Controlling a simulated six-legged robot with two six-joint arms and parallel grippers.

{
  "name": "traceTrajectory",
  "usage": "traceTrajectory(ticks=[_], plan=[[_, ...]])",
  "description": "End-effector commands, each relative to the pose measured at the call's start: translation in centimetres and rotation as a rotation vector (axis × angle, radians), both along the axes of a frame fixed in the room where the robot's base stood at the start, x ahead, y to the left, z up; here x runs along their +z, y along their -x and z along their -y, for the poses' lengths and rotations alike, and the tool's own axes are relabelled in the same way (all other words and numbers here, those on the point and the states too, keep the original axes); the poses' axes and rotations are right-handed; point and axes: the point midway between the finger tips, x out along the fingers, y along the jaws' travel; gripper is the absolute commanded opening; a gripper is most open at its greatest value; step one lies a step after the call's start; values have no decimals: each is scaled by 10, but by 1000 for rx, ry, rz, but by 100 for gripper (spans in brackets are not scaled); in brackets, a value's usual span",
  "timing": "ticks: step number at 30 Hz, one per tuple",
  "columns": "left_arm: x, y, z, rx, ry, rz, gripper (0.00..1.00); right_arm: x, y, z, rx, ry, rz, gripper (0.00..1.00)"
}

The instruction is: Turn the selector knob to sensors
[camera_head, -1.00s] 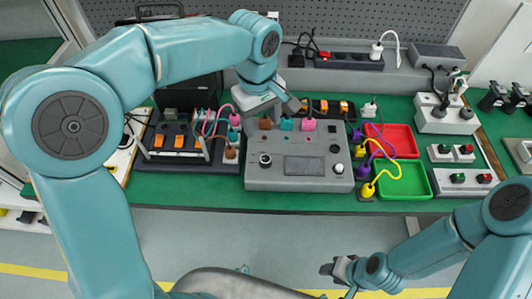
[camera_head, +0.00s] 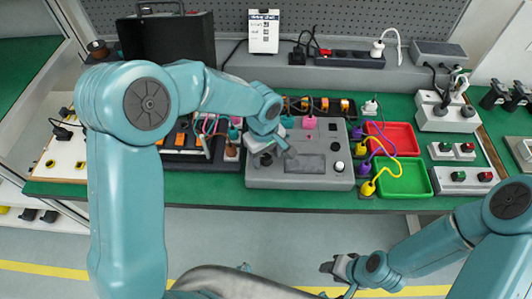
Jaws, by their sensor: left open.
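A dark round knob (camera_head: 266,160) is at the left of this face, partly covered by my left gripper. A white knob (camera_head: 339,166) is at the right. Position labels are too small to read. My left gripper (camera_head: 275,149) is open just above the left knob; I cannot tell whether it touches it. My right gripper (camera_head: 340,268) is low in front of the bench, away from the box; its jaw state is unclear.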

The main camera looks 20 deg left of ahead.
Motion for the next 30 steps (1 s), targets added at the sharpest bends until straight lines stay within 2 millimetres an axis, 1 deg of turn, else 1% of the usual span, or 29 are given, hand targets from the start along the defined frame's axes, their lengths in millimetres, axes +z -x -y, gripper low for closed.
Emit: traceTrajectory(ticks=[3, 4, 5, 6, 9, 16, 20, 26, 30], plan=[[0, 0, 0, 0, 0, 0, 60, 0, 0, 0, 0, 0, 0, 43], [0, 0, 0, 0, -1, -1, 57, 0, 0, 0, 0, 0, 0, 43], [0, 0, 0, 0, -1, -1, 47, 0, 0, 0, 0, 0, 0, 43], [0, 0, 0, 0, -1, -1, 34, 0, 0, 0, 0, 0, 0, 43], [0, 0, 0, 0, -1, -1, 4, 0, 0, 0, 0, 0, 0, 43], [0, 0, 0, -10, 0, -1, 4, -1, 0, 0, 0, 0, 0, 43], [0, 0, 0, -45, -1, -1, 5, -3, 0, 0, 0, 0, 0, 43], [-1, 0, 0, -161, 0, 0, 5, -7, 0, 0, 0, 0, 0, 43], [-1, 0, -1, -282, 0, 0, 5, -11, 0, 0, 0, 0, 0, 43]])
